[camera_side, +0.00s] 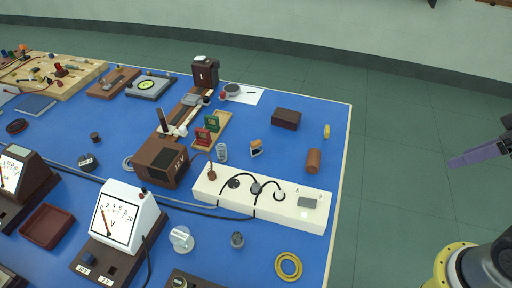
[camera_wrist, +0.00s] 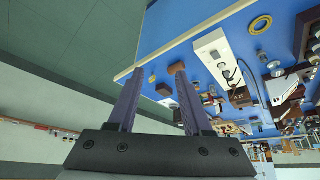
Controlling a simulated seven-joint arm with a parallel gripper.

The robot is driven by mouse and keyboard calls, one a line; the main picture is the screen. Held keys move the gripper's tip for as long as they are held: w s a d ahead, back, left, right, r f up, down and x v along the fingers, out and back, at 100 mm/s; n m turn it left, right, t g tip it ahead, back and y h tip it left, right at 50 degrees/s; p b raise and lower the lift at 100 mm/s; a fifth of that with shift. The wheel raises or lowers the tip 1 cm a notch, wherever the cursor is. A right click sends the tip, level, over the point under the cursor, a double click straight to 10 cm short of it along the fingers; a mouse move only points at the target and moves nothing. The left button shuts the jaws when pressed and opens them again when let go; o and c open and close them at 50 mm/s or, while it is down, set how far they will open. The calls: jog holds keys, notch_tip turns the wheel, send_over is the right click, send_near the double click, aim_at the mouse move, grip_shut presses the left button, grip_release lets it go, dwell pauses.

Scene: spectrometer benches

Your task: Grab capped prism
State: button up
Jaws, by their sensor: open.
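Near the prism stand a clear ribbed jar (camera_side: 221,152), a brown cylinder (camera_side: 313,160), a dark brown box (camera_side: 286,118) and a small yellow piece (camera_side: 326,131). A green-and-red stand (camera_side: 212,130) is to its left. Black cables loop over the socket strip. The table's right border is clear.

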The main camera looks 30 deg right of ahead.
dwell(0.3)
jog(key=o, duration=0.4)
jog(key=shift+o, duration=0.2)
